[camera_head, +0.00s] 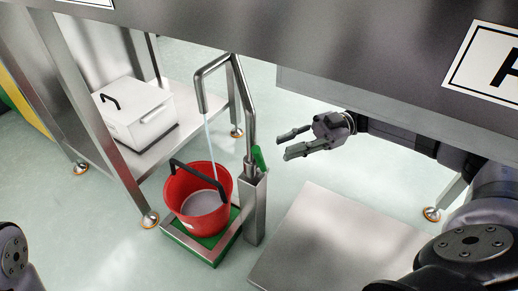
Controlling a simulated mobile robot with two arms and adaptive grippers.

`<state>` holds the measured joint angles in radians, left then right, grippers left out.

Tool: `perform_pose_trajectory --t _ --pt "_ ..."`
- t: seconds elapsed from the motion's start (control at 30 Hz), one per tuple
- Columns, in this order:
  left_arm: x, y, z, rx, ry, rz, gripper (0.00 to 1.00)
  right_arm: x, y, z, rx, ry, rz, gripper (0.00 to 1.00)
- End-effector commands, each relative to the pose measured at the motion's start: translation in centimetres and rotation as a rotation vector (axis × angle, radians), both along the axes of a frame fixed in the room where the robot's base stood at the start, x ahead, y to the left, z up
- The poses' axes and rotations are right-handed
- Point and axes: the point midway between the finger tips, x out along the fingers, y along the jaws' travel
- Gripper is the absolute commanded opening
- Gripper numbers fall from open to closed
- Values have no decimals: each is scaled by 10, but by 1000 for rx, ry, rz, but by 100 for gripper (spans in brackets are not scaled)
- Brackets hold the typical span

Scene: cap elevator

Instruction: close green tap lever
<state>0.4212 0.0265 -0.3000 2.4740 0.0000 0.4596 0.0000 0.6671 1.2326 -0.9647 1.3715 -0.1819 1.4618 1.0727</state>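My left gripper is out of view; only part of my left arm shows at the lower left.
The bucket stands on a green-based steel tray (219,247) and has a black handle. A steel plate (330,240) lies right of the post. A white box (130,112) sits on a low shelf at left. A steel counter (330,40) overhangs at the top.

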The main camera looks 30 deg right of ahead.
Motion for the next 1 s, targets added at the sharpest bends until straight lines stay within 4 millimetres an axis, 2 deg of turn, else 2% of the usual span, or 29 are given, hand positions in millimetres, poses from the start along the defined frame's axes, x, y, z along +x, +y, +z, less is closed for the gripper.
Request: perform_pose_trajectory --t 0.03,0.2,0.4,0.57,0.83,1.0 --pt "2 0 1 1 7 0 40 0 12 2 1 0 4 24" --pt "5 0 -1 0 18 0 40 1 48 0 2 0 4 24" --pt "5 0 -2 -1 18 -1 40 2 74 0 1 -1 1 24" --pt "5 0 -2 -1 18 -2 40 2 83 0 1 -1 0 24" --pt "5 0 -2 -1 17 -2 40 2 84 0 1 -1 0 24" --pt "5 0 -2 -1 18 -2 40 2 84 0 1 -1 0 12"
